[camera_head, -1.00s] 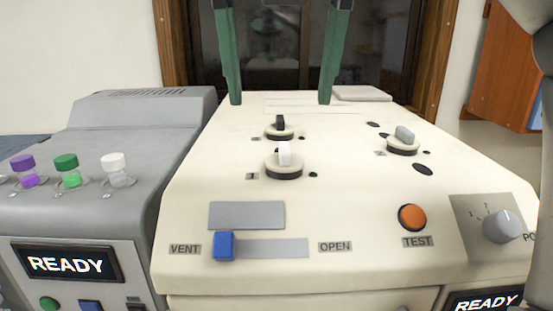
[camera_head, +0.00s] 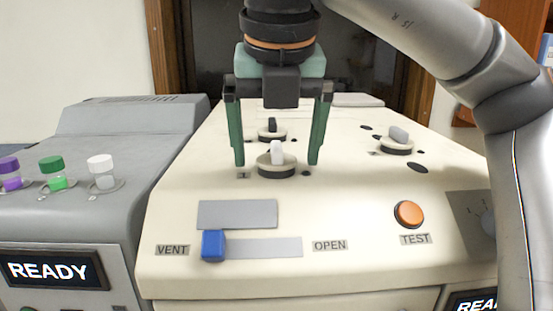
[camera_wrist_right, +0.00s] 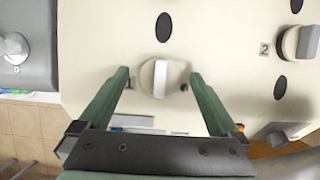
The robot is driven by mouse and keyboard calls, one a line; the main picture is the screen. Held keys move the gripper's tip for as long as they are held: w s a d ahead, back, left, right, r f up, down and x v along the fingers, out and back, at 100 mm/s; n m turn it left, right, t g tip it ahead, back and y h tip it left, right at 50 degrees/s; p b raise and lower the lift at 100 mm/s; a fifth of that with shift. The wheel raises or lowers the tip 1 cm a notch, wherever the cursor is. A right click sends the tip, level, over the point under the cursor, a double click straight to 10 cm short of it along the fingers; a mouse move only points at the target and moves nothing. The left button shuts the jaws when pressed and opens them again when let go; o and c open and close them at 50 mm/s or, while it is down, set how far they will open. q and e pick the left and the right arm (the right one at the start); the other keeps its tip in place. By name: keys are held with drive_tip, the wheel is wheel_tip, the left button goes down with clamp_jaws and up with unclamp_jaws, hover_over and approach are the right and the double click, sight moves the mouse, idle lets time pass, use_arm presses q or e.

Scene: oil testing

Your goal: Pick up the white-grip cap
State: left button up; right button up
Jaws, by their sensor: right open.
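The white-grip cap (camera_head: 277,153) is a round cream cap with an upright white grip on a dark ring, on the top of the cream machine. It also shows in the right wrist view (camera_wrist_right: 160,78), between my fingers. My right gripper (camera_head: 276,163) is open, its green fingers pointing down on the left and right of the cap. In the right wrist view the gripper (camera_wrist_right: 160,74) shows gaps between both fingertips and the cap. The fingertips' exact height above the surface is hard to tell. My left gripper is not in view.
A black-grip cap (camera_head: 270,132) sits just behind, and a grey-grip cap (camera_head: 397,138) to the right. In front are a blue slider (camera_head: 214,245) and an orange TEST button (camera_head: 409,213). A grey machine (camera_head: 130,150) with several capped vials stands left.

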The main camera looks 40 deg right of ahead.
drive_tip(key=c, duration=1.4)
drive_tip(key=shift+r, duration=0.1)
